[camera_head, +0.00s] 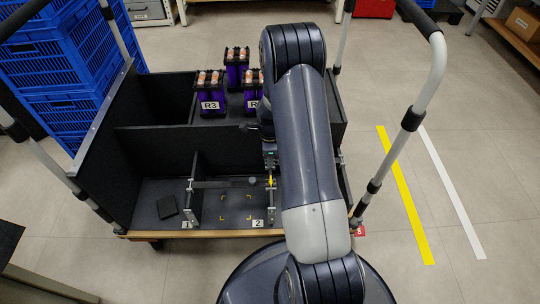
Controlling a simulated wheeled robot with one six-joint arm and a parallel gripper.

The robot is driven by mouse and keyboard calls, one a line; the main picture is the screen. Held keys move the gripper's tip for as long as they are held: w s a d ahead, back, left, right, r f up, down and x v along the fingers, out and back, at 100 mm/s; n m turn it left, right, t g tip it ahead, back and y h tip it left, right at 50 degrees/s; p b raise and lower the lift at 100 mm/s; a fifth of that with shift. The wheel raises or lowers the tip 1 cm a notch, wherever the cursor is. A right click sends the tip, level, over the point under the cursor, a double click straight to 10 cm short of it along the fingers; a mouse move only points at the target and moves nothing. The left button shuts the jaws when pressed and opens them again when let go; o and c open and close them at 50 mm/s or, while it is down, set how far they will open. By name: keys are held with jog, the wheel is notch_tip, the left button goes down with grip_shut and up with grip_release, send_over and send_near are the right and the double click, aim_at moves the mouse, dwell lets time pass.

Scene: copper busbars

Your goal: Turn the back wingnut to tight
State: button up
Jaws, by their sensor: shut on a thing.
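My gripper (270,160) points down beside my arm link, in the front part of the black cart. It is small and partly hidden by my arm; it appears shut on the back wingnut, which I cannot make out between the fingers. A small yellow piece (270,181) shows just in front of it, on the metal post by label 2 (258,223). A grey bar (222,184) runs left from there to another metal post (193,203) by label 1. A small dark round knob (252,181) sits near the bar's right end.
The black cart (160,139) has divider walls and tall metal handles (428,85). Purple holders (210,95) with copper-coloured tops stand in its back compartment. A dark block (167,207) lies front left.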

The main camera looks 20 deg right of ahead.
jog(key=o, duration=1)
jog(key=shift+r, duration=0.1)
notch_tip(320, 180, up, 11)
jog(key=p, duration=0.3)
jog(key=shift+f, duration=0.2)
notch_tip(320, 180, down, 11)
jog(key=b, duration=0.3)
jog(key=shift+r, duration=0.1)
